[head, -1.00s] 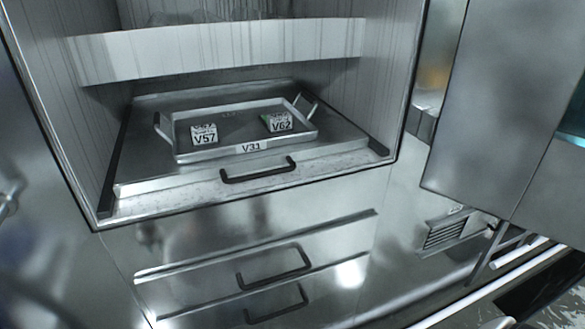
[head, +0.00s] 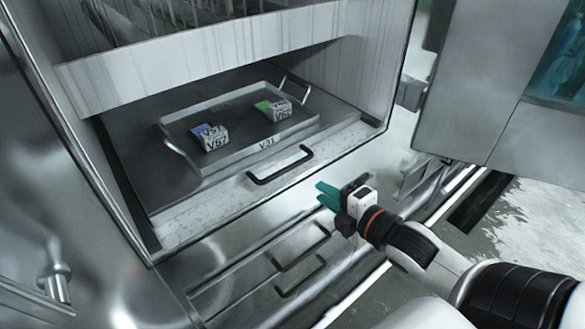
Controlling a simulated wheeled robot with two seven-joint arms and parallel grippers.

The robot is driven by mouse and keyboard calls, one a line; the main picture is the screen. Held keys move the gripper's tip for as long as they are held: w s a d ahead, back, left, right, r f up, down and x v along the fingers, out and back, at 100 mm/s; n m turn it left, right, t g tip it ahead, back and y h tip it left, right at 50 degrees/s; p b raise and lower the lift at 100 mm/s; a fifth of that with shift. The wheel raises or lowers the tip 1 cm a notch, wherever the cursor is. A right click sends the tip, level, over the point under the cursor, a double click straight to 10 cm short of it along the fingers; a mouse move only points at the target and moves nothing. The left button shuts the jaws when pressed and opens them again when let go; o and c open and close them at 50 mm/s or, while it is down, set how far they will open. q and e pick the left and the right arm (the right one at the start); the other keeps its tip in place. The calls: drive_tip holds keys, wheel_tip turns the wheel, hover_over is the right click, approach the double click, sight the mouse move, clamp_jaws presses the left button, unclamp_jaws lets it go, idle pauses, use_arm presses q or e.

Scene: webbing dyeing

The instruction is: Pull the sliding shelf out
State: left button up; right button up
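The sliding shelf (head: 185,229) is a flat metal shelf low inside an open steel cabinet. Its black bar handle (head: 281,165) is on the front edge. A metal tray (head: 205,171) labelled V31 sits on it, holding a box labelled V57 (head: 216,143) and a box labelled V62 (head: 282,113). My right gripper (head: 322,195) has teal fingers pointing left. It is in front of the cabinet, to the lower right of the handle, apart from it and empty. A narrow gap shows between its fingers. My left gripper is not in view.
An upper shelf with a white front (head: 200,62) is above the tray. An open cabinet door (head: 490,80) stands at the right. Below are drawer fronts with black handles (head: 302,246). The floor (head: 530,225) shows at the right.

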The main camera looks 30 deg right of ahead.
sight(287, 172)
drive_tip(key=p+x, duration=0.1)
drive_tip(key=x, duration=0.5)
drive_tip(key=p+x, duration=0.1)
drive_tip(key=x, duration=0.5)
drive_tip(key=shift+a, duration=0.2)
drive_tip(key=shift+c, duration=0.4)
clamp_jaws()
